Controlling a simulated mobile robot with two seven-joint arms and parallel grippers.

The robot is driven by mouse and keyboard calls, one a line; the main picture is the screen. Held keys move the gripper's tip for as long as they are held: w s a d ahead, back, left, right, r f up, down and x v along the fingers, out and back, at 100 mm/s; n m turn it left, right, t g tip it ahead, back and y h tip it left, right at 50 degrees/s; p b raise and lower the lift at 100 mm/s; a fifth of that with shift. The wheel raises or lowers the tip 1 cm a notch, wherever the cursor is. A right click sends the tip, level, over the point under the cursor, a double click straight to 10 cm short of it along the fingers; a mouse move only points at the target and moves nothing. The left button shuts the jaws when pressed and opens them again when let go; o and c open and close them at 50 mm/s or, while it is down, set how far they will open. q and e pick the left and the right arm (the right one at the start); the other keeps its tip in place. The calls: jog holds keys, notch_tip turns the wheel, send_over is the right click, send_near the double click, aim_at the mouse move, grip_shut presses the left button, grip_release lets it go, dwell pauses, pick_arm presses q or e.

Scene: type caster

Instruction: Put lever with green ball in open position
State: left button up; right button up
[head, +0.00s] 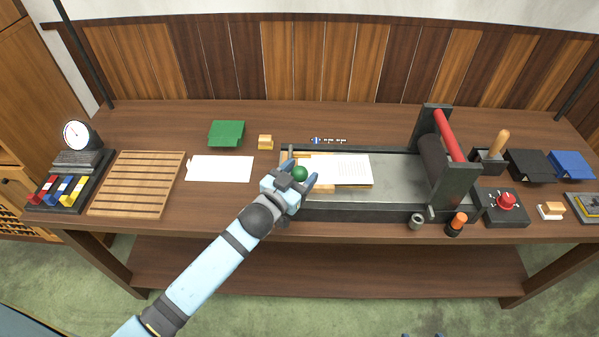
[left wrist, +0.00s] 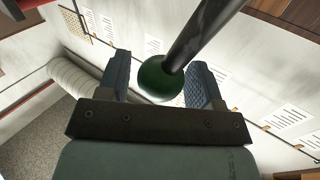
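The green ball (head: 299,173) sits on a dark lever rod at the left end of the press, in the middle of the table. In the left wrist view the ball (left wrist: 160,80) lies between my left gripper's two blue fingers, and the rod (left wrist: 200,35) runs from it to the upper right. My left gripper (head: 301,166) is open around the ball. A narrow gap shows on the ball's left side; contact on its right side is unclear. The lever's base is hidden behind my gripper. Two tips of my right gripper (head: 423,335) show apart at the bottom edge.
The press has a grey bed (head: 400,178) with papers (head: 345,170) on it and a roller with a red handle (head: 449,135) at right. A slatted wooden rack (head: 137,183) and white paper (head: 220,168) lie left. A red knob box (head: 503,206) stands right.

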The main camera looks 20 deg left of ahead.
pick_arm(q)
jog(key=c, duration=1)
jog(key=shift+a, duration=0.15)
jog(key=shift+s+a+n+t+b, duration=0.25)
jog(key=shift+a+n+t+b, duration=0.25)
jog(key=shift+a+n+b, duration=0.25)
jog(key=a+n+t+b, duration=0.2)
jog(key=n, duration=0.1)
jog(key=shift+s+a+n, duration=0.25)
jog(key=shift+s+a, duration=0.05)
jog(key=shift+s, duration=0.1)
jog(key=shift+s+a+f+n+t+y+b, duration=0.25)
jog(key=shift+a+n+t+y+b, duration=0.45)
jog(key=shift+n, duration=0.55)
jog(key=shift+s+a+f+n+t+y+b, duration=0.2)
jog(key=shift+a+f+n+t+y+b, duration=0.15)
jog(key=shift+a+n+y+b, duration=0.7)
jog(key=shift+s+a+f+n+t+y+b, duration=0.1)
jog(key=shift+s+a+f+n+t+b, duration=0.3)
jog(key=shift+n, duration=1.1)
jog(key=shift+w+a+r, duration=0.15)
jog(key=shift+w+r, duration=0.05)
